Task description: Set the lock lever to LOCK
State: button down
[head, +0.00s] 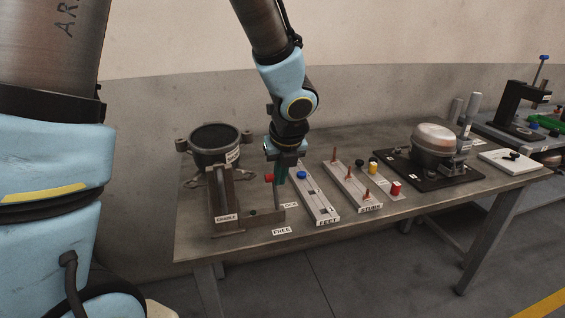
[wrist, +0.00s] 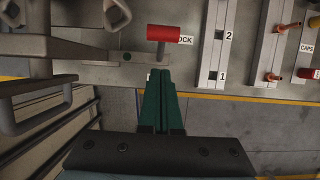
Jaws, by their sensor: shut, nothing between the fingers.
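The lock lever has a red grip (head: 268,178) that stands up beside the cradle (head: 222,205) at the left of the table. In the wrist view the red grip (wrist: 163,34) partly covers the LOCK label (wrist: 187,40). The LOCK label (head: 290,204) and the FREE label (head: 282,230) lie on the table at the lever's right and front. My gripper (head: 280,180) is shut and empty, pointing down just right of the red grip. In the wrist view its green fingers (wrist: 160,80) end close below the grip; I cannot tell whether they touch the lever.
A dark compressor housing (head: 215,145) stands behind the cradle. The FEET rail (head: 316,200) is close on the right, then the studs rail (head: 352,188) with several pegs and caps. A dark pallet (head: 395,172) with a metal dome (head: 433,140) stands further right.

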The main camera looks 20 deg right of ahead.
aim_at(275, 192)
jog(key=shift+w+d+f+p, duration=0.1)
jog(key=shift+w+f+p, duration=0.2)
jog(key=shift+w, duration=0.55)
jog(key=shift+w+d+f+p, duration=0.15)
jog(key=shift+w+f, duration=0.15)
jog(key=shift+w, duration=0.55)
jog(key=shift+w+f, duration=0.25)
jog(key=shift+w, duration=0.65)
jog(key=shift+s, duration=0.1)
jog(key=shift+r, duration=0.1)
